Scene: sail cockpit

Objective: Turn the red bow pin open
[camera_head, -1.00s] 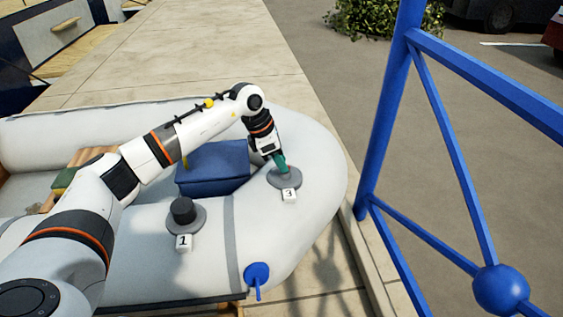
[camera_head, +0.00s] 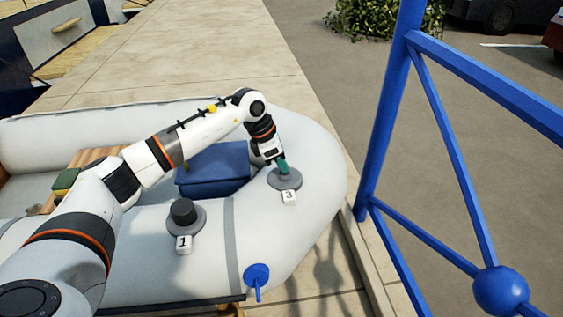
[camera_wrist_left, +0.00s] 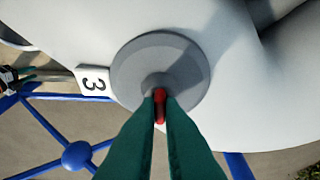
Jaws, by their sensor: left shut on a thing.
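The red bow pin (camera_wrist_left: 160,104) shows in the left wrist view, standing on a round grey valve base (camera_wrist_left: 190,72) on the dinghy's bow. My left gripper (camera_wrist_left: 161,100) has its green fingers on both sides of the pin and is shut on it. In the head view the left gripper (camera_head: 283,168) reaches down to the same grey base (camera_head: 285,181), beside the white tag "3" (camera_head: 289,198). The pin is hidden there by the fingers.
The grey inflatable dinghy (camera_head: 310,150) carries a black-capped valve (camera_head: 183,211) with tag "1" (camera_head: 184,243). A blue box (camera_head: 215,170) sits inside, under my left arm. A blue fitting (camera_head: 257,274) is on the near side. A blue metal frame (camera_head: 382,110) stands at the right.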

